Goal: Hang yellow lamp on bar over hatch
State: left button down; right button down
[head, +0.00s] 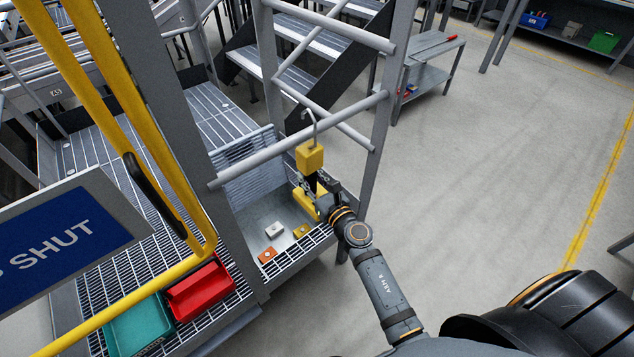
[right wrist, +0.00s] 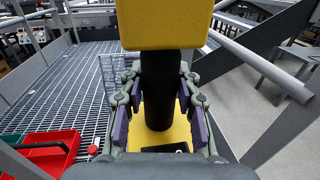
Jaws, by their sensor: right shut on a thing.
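The yellow lamp (head: 310,157) is upright, with a yellow block at top, a black grip and a yellow lower part. In the head view its thin metal hook (head: 315,118) shows at the grey bar (head: 245,166), its bend above the bar; I cannot tell whether they touch. My right gripper (head: 318,184) is shut on the lamp's black grip, below the bar. In the right wrist view the gripper's purple pads (right wrist: 158,125) flank the black grip, and the yellow block (right wrist: 170,25) fills the top. The hatch cannot be told clearly. My left gripper is out of view.
A grey metal surface below the bar holds small white (head: 274,231), orange (head: 267,255) and yellow (head: 301,231) blocks. A red bin (head: 200,290) and teal bin (head: 138,327) stand on the grating. A yellow rail (head: 125,300) and grey posts flank the left. Open floor lies right.

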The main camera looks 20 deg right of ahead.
aim_at(314, 191)
jog(key=shift+w+a, duration=0.15)
jog(key=shift+w, duration=0.25)
notch_tip(314, 191, down, 4)
jog(key=b, duration=0.4)
jog(key=shift+r, duration=0.1)
jog(key=shift+s, duration=0.1)
jog(key=c, duration=0.9)
grip_release()
jog(key=s+d, duration=0.2)
jog(key=s, duration=1)
jog(key=shift+d, duration=0.15)
jog(key=shift+w, duration=0.1)
